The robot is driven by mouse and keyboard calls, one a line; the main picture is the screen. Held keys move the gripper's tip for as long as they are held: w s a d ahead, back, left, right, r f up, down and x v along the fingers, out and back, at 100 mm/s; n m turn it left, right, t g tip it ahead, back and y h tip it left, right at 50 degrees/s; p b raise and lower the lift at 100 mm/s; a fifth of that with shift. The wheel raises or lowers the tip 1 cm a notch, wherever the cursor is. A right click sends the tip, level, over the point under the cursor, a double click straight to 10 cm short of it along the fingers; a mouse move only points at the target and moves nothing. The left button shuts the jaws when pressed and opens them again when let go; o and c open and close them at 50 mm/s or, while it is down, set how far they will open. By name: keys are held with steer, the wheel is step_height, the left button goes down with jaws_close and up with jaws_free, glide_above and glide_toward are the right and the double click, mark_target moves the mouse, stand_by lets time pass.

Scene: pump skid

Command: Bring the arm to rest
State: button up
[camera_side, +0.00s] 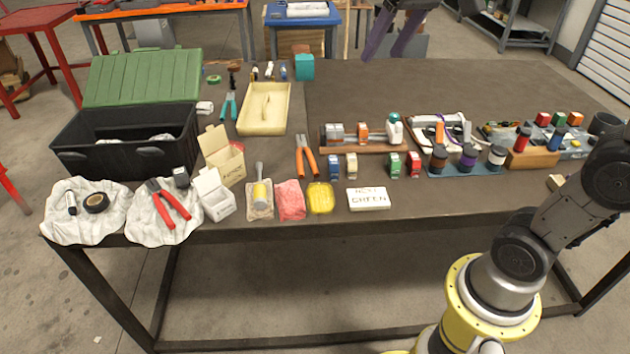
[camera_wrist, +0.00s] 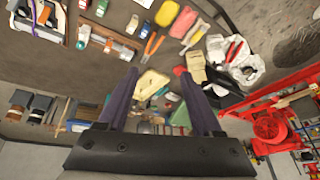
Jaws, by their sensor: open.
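My gripper (camera_side: 386,48) shows at the top of the side view, above the far edge of the workbench (camera_side: 420,90). Its two dark purple fingers point downward and stand apart, with nothing seen between them. In the wrist view my gripper (camera_wrist: 159,76) shows both fingers spread wide and no object touching them. The bench lies beyond the fingertips. Most of my upper arm is out of the side view.
A black crate (camera_side: 120,160) with a green lid stands at the bench's left. Small parts and racks crowd the right. The back right bench surface is clear.

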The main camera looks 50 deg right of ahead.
steer(key=s+a+f+n, duration=0.3)
steer(key=s+a+f, duration=0.1)
steer(key=s+f, duration=1)
steer(key=shift+s+t+y, duration=0.3)
steer(key=shift+s+t, duration=0.1)
steer(key=shift+s, duration=0.1)
steer(key=shift+a, duration=0.1)
